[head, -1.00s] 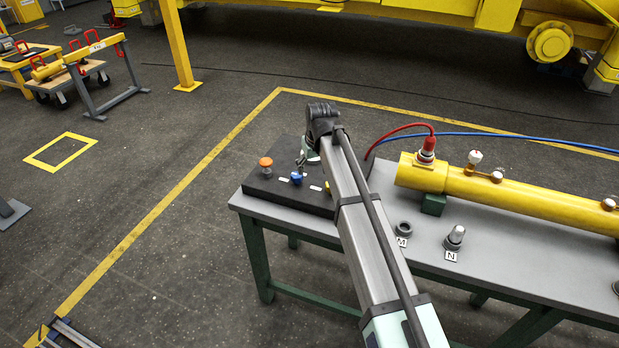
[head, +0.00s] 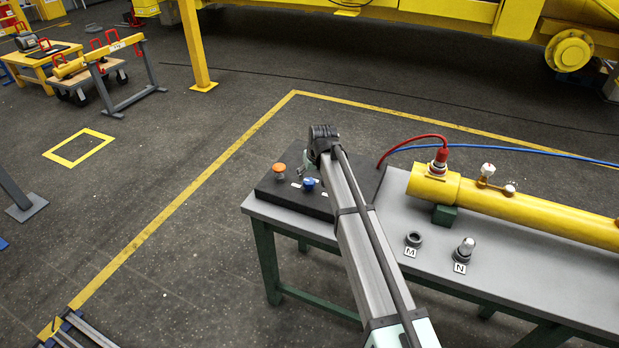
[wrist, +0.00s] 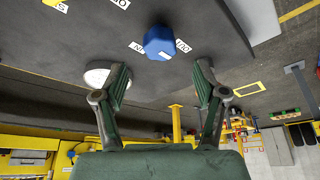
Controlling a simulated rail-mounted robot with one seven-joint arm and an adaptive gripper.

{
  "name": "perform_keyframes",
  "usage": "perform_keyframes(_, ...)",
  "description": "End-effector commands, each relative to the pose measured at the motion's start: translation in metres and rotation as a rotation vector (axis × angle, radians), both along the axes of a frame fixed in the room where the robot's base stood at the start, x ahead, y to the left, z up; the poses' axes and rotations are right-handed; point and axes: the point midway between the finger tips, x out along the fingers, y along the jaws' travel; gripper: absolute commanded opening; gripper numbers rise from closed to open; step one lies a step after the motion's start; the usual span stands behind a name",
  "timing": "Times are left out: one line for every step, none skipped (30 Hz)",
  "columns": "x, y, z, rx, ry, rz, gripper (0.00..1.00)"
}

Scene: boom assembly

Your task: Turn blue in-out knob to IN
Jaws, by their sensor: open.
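The blue in-out knob (head: 309,184) stands on the dark control panel (head: 268,190) at the left end of the table. In the wrist view the blue knob (wrist: 159,42) is at the top centre, with one white label at its left and one at its right. Their lettering is upside down; the left one seems to read IN and the right one OUT. My gripper (wrist: 161,72) is open and empty, its two green fingers apart below the knob in the picture and not touching it. In the head view my arm hides most of the gripper.
An orange knob (head: 279,170) stands left of the blue one. A white disc (wrist: 97,75) shows behind the left finger. A yellow cylinder (head: 520,200) with red and blue hoses lies on the grey table, near fittings by labels M (head: 410,253) and N (head: 460,268).

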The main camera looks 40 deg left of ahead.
Motion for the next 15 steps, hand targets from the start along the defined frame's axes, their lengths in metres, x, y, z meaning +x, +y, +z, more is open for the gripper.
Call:
perform_keyframes(0.003, 0.005, -0.007, -0.001, 0.002, 0.0, 0.71)
perform_keyframes(0.004, 0.006, -0.012, -0.002, 0.002, 0.0, 0.71)
perform_keyframes(0.005, 0.008, -0.018, -0.002, 0.001, 0.0, 0.71)
perform_keyframes(0.006, 0.01, -0.022, -0.001, 0.001, 0.0, 0.71)
perform_keyframes(0.006, 0.011, -0.026, -0.002, 0.001, 0.0, 0.71)
perform_keyframes(0.007, 0.013, -0.032, -0.001, 0.002, 0.0, 0.71)
perform_keyframes(0.008, 0.014, -0.035, -0.002, 0.001, 0.0, 0.71)
perform_keyframes(0.009, 0.015, -0.037, -0.001, 0.001, 0.0, 0.71)
perform_keyframes(0.009, 0.016, -0.041, 0.0, 0.0, 0.0, 0.71)
perform_keyframes(0.01, 0.017, -0.043, 0.0, 0.0, 0.0, 0.71)
perform_keyframes(0.01, 0.017, -0.045, 0.0, 0.0, 0.0, 0.71)
perform_keyframes(0.01, 0.017, -0.047, -0.001, 0.001, 0.0, 0.71)
perform_keyframes(0.01, 0.018, -0.048, -0.001, 0.001, 0.0, 0.71)
perform_keyframes(0.01, 0.018, -0.049, -0.001, 0.001, 0.0, 0.71)
perform_keyframes(0.01, 0.018, -0.05, -0.001, 0.001, 0.0, 0.71)
